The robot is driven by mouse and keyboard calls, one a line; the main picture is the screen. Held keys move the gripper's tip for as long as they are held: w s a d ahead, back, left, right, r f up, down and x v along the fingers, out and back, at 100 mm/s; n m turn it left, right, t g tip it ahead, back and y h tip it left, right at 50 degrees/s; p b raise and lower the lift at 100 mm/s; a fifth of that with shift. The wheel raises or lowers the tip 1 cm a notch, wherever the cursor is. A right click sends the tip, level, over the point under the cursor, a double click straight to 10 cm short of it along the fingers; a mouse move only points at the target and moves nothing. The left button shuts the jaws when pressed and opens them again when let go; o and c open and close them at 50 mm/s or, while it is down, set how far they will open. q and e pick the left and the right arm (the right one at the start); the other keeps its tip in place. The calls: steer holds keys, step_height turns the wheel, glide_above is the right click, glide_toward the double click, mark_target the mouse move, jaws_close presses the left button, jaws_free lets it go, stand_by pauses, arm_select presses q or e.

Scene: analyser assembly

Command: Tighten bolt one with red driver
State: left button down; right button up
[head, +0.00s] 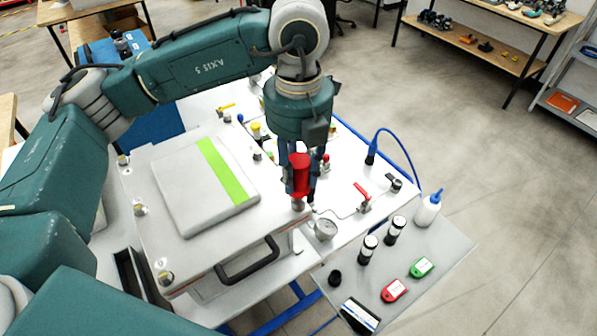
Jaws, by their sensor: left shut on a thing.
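My left gripper (301,187) points straight down and is shut on the red driver (300,170), which stands upright between its fingers. The driver's lower end is over the right front corner of the white analyser box (220,250), where a metal bolt head (298,205) shows just below it. I cannot tell whether the driver touches the bolt. Other bolt heads sit along the box's left edge, such as the front one (166,277) and the middle one (140,209). No label shows which is bolt one. My right gripper is not in view.
The box has a raised panel with a green stripe (222,170) and a black handle (247,262). Right of it are a gauge (326,229), a red-handled valve (363,196) and a blue cable (400,145). A grey side shelf (440,240) holds vials, a bottle and tags.

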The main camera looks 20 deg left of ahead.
arm_select(q)
steer(key=m+b, duration=0.1)
steer(key=m, duration=0.1)
steer(key=m+b, duration=0.1)
steer(key=m, duration=0.1)
steer(key=m+b, duration=0.1)
steer(key=m, duration=0.1)
steer(key=shift+f, duration=0.35)
steer(key=m+b, duration=0.2)
steer(key=m, duration=0.1)
steer(key=shift+m, duration=0.3)
steer(key=m+b, duration=0.1)
steer(key=m, duration=0.5)
steer(key=shift+r+m+b, duration=0.2)
steer(key=shift+m+b, duration=0.15)
steer(key=shift+m, duration=0.05)
steer(key=c, duration=1.7)
jaws_free()
steer(key=shift+m, duration=0.5)
steer(key=shift+o, duration=1.3)
